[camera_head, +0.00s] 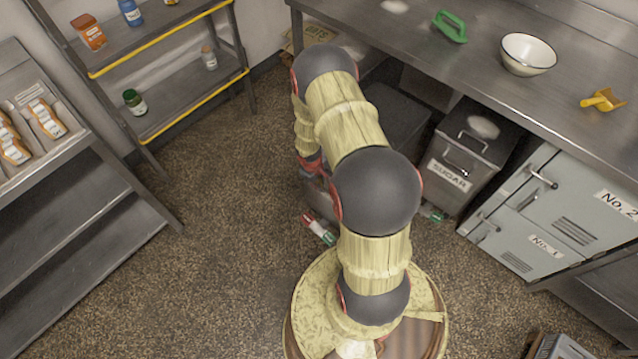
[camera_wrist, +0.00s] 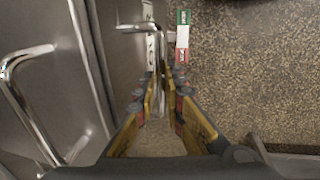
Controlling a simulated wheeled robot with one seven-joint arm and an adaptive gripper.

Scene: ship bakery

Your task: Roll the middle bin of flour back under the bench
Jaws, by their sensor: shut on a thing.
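The middle bin shows in the head view as a dark lid (camera_head: 400,112) partly under the bench, left of the sugar bin; my arm hides its front. In the wrist view, a grey metal bin (camera_wrist: 112,65) fills the left side, with a bar handle on its lid and another on its front. My gripper (camera_wrist: 161,78) is shut on the front handle (camera_wrist: 150,27). A white label on this front is seen edge-on, so I cannot read it. In the head view my gripper is mostly hidden behind my arm.
The sugar bin (camera_head: 462,165) stands under the steel bench (camera_head: 440,50), beside pale lockers (camera_head: 545,215). A red, white and green strip (camera_head: 319,229) lies on the floor, and a green piece (camera_head: 431,212) lies near the sugar bin. Shelving (camera_head: 165,75) stands left; the floor between is clear.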

